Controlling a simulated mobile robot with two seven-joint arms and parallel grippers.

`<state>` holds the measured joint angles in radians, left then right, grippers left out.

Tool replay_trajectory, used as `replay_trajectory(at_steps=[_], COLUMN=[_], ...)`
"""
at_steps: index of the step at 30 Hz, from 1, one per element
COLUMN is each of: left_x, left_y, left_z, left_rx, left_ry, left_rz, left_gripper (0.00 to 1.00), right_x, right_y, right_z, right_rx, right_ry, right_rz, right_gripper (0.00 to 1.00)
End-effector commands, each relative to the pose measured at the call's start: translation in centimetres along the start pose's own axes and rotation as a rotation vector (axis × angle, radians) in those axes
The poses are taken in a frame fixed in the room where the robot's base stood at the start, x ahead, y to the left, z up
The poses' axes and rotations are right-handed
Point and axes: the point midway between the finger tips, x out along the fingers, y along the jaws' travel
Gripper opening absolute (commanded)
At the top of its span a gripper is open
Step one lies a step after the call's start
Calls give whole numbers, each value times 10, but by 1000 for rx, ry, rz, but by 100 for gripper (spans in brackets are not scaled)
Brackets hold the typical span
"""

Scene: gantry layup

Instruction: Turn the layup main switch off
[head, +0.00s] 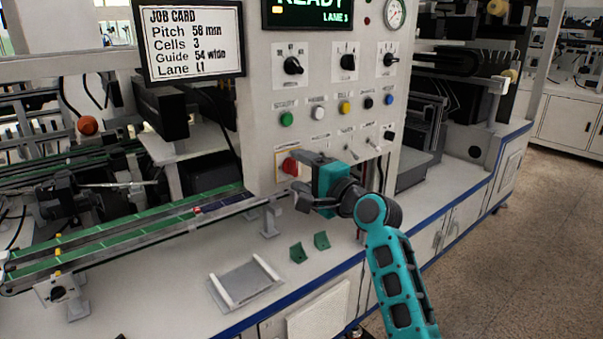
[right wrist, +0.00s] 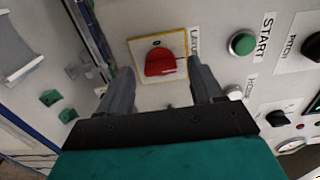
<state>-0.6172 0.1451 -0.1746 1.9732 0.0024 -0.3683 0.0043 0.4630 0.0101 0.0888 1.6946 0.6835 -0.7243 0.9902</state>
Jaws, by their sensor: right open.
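The main switch is a red rotary knob (head: 289,166) on a yellow-edged plate, low on the left of the white control panel (head: 262,90). In the right wrist view the red knob (right wrist: 166,62) shows between and beyond my fingers, its label partly readable. My right gripper (head: 298,178) is in front of the panel beside the knob, open and empty. In the right wrist view its two grey fingers (right wrist: 160,85) stand apart, with the knob in the gap. I cannot tell whether they touch it. My left gripper is not in view.
The panel has a green button (head: 286,119), several other buttons and black dials above the switch. A green conveyor (head: 150,222) runs along the left. Two green blocks (head: 321,240) and a grey tray (head: 243,285) are on the bench below.

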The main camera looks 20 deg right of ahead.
Motion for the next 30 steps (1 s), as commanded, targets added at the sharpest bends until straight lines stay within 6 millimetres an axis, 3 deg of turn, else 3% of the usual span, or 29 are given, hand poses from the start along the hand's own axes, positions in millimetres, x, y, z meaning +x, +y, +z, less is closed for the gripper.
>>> replay_trajectory(at_steps=[10,27,30], left_x=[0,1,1], left_y=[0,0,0], left_z=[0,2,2], left_rx=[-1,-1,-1], left_ry=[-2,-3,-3], left_rz=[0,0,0], left_gripper=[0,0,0], right_x=[4,3,3], right_y=[0,0,0], right_z=[0,0,0], right_rx=[-1,-1,-2], right_ry=[0,0,0], right_rz=[-1,0,0], right_gripper=[66,12,10])
